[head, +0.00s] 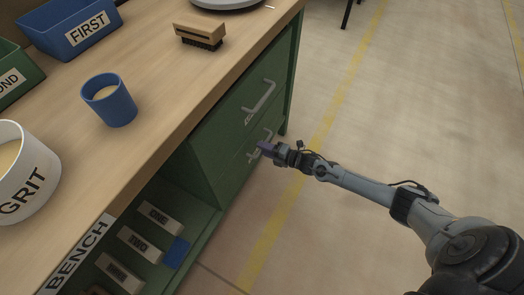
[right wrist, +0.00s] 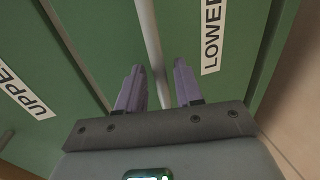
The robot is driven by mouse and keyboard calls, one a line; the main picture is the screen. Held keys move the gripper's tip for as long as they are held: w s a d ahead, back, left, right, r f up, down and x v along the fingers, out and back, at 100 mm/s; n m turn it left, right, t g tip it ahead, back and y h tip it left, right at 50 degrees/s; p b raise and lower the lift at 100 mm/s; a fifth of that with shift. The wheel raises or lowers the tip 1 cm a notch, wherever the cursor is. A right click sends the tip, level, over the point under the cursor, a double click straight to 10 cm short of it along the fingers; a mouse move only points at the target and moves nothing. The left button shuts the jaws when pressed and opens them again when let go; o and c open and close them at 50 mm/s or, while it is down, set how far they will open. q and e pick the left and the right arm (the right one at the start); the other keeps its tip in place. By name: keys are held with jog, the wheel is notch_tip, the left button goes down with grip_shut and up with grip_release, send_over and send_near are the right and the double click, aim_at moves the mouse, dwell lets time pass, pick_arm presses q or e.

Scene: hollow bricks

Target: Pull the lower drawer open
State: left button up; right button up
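The green lower drawer (head: 222,160) is in the bench's side cabinet, under the upper drawer (head: 232,118). It looks shut. Its pale bar handle (head: 253,156) is partly hidden by my right gripper (head: 265,148). In the right wrist view, the lower drawer's handle (right wrist: 148,35) runs between the two purple fingers of my right gripper (right wrist: 158,75). The fingers stand apart on either side of the bar, with a visible gap at the right finger. A white LOWER label (right wrist: 212,35) lies right of the bar. My left gripper is not in view.
The upper drawer's handle (head: 260,102) is just above my gripper. The bench top (head: 155,60) holds a brush (head: 200,35), a blue cup (head: 109,100), a GRIT pot (head: 25,175) and bins. Labelled bricks lie on an open shelf below.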

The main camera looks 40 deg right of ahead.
jog(key=shift+w+a+f, duration=0.15)
jog(key=shift+w+a, duration=0.1)
jog(key=shift+w, duration=0.3)
grip_shut()
